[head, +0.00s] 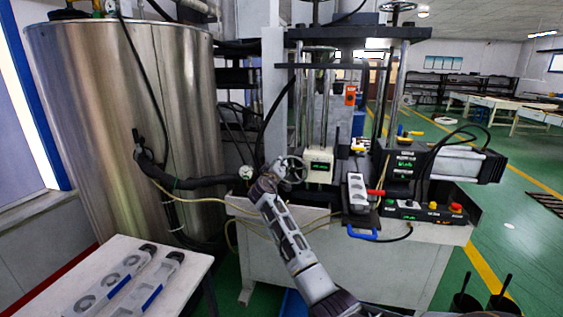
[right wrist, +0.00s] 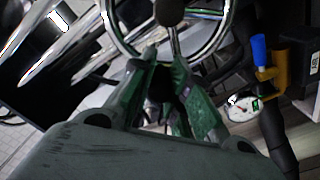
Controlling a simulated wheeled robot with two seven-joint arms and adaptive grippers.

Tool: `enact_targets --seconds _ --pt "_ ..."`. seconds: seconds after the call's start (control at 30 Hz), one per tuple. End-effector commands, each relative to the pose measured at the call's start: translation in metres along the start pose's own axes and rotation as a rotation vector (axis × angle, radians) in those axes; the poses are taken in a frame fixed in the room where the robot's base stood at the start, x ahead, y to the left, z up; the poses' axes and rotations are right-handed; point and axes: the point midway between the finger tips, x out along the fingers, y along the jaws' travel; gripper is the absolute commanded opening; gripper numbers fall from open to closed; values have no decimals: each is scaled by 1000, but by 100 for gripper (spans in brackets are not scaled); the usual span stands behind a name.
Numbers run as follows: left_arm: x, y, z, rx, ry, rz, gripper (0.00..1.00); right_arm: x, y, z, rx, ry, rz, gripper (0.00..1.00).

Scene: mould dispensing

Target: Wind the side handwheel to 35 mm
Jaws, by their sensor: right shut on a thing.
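The side handwheel (head: 292,168) is a chrome ring on the left side of a cream box with a small green display (head: 319,166); the digits are too small to read. My right gripper (head: 272,172) is at the wheel's left edge. In the right wrist view the handwheel (right wrist: 222,38) shows as a shiny ring with a hub and spokes at the top. The green-padded fingers of my right gripper (right wrist: 165,62) are shut on the lower part of the ring, partly hiding it. My left gripper is not in view.
A large steel tank (head: 130,120) stands left of the machine. A white table (head: 190,262) with two mould parts is at the lower left. A control box (head: 420,210) with buttons is right of the handwheel. A gauge (head: 246,172) and hoses are close to my right gripper.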

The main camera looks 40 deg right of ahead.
Motion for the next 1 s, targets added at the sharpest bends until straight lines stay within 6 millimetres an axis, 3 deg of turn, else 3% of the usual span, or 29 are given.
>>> enact_targets --seconds 1.0 --pt "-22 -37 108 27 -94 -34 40 -1 -46 33 -956 6 -3 0"
